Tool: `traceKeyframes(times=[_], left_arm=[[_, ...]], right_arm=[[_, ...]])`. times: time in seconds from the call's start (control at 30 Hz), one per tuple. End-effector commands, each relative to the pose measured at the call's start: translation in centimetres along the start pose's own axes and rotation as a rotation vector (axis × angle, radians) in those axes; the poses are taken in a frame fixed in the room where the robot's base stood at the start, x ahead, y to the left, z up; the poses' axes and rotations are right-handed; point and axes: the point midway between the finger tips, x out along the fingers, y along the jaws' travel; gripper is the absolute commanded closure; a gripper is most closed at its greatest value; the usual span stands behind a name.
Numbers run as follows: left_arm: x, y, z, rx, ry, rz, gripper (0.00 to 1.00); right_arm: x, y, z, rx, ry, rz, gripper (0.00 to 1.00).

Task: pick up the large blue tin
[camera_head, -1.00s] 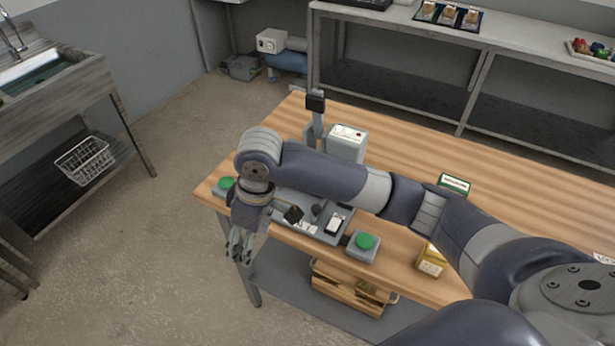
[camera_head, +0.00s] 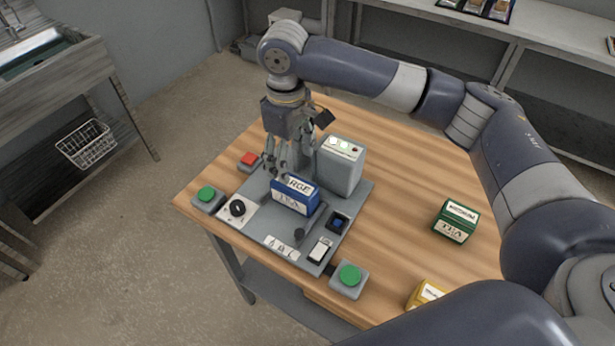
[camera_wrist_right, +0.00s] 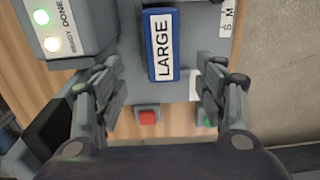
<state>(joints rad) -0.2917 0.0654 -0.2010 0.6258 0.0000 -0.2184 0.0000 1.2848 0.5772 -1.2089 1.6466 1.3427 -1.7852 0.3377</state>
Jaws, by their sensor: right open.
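The large blue tin (camera_head: 294,195) stands on the grey plate of the machine on the wooden table, its white label facing up and front. In the right wrist view the tin (camera_wrist_right: 162,45) shows its blue lid with "LARGE" on a white label, ahead of the fingers and roughly between them. My right gripper (camera_head: 276,168) is open and empty, pointing down just behind and left of the tin. Its two fingers also show spread apart in the right wrist view (camera_wrist_right: 158,85). My left gripper is not in view.
A grey box with lights (camera_head: 342,165) stands close behind the tin. A red button (camera_head: 250,161), green buttons (camera_head: 206,195) and a black knob (camera_head: 237,208) surround it. A green tin (camera_head: 455,222) and a yellow tin (camera_head: 425,293) stand to the right.

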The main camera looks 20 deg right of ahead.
Motion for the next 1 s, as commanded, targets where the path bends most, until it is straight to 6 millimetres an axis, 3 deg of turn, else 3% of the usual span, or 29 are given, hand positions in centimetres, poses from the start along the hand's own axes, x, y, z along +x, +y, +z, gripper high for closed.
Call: traceKeyframes(times=[0.17, 0.3, 0.53, 0.8, 1.0], left_arm=[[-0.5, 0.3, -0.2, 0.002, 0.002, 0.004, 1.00], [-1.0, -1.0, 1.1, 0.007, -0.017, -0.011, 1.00], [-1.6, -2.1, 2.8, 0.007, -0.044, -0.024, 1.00], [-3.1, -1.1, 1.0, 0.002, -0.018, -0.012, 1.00], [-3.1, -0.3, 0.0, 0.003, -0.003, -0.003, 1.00]], right_arm=[[1.9, 0.0, 0.1, 0.002, -0.005, -0.001, 0.35], [4.1, 0.0, 0.1, 0.002, -0.003, -0.001, 0.35], [5.9, 0.0, 0.3, 0.002, -0.004, 0.000, 0.35], [9.7, -0.1, 1.0, 0.002, -0.003, 0.000, 0.35], [10.8, -0.1, 1.0, 0.000, 0.000, 0.001, 0.35]])
